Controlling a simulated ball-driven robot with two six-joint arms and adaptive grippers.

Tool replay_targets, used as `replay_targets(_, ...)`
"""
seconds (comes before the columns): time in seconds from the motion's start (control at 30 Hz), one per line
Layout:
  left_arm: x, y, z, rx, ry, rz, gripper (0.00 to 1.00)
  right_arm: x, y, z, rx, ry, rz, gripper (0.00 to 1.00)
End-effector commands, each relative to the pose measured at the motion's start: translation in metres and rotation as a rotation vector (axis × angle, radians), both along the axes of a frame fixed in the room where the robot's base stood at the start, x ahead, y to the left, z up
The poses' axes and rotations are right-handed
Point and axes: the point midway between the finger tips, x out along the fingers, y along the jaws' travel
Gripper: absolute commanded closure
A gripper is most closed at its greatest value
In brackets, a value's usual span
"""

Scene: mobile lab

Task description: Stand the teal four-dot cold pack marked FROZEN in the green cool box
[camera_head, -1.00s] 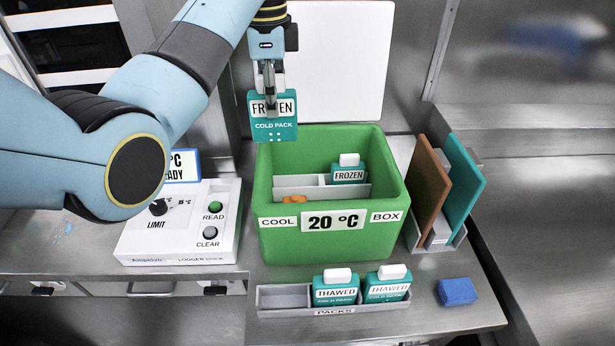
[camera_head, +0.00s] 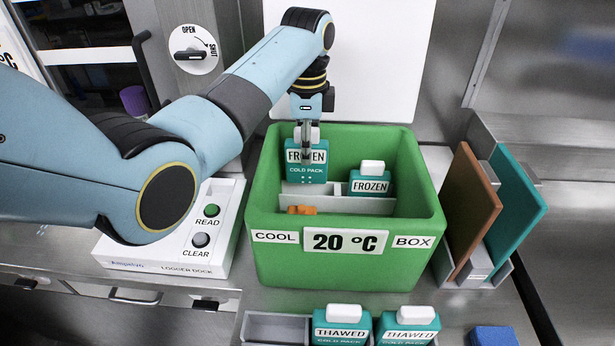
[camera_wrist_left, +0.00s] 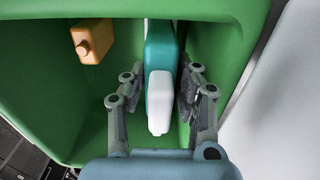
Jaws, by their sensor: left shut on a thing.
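The teal cold pack marked FROZEN (camera_head: 306,172), with white dots under its label, is upright inside the left rear of the green cool box (camera_head: 350,265). My left gripper (camera_head: 305,150) reaches down from above and is shut on it near the top. In the left wrist view my left gripper (camera_wrist_left: 158,92) has its fingers on either side of the white cap and teal body (camera_wrist_left: 160,48). A second FROZEN pack (camera_head: 370,182) stands to the right in the box. I cannot tell whether the held pack's base touches the rack. My right gripper is not in view.
A low grey rack (camera_head: 345,204) divides the box, with an orange object (camera_head: 302,209) before it. THAWED packs (camera_head: 340,327) stand in a grey tray in front. The logger dock (camera_head: 165,250) is left; brown and teal panels (camera_head: 470,210) stand right. A blue block (camera_head: 493,336) lies front right.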

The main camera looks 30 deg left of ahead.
Motion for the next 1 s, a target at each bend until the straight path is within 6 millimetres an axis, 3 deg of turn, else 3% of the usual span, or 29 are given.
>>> replay_targets(0.1,0.000,0.000,-0.022,0.000,0.000,0.000,1.00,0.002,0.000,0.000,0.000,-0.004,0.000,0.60)
replay_targets(0.5,0.000,0.000,-0.069,-0.001,0.000,0.000,1.00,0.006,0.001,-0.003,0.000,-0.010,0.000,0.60)
replay_targets(0.9,0.001,0.000,-0.075,0.000,-0.002,0.000,1.00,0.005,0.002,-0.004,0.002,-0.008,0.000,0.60)
replay_targets(0.93,0.000,0.000,-0.075,0.000,-0.001,0.000,0.72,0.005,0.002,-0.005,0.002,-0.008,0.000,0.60)
replay_targets(1.0,0.000,0.000,-0.075,0.000,-0.001,0.000,0.62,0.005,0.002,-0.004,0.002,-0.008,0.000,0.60)
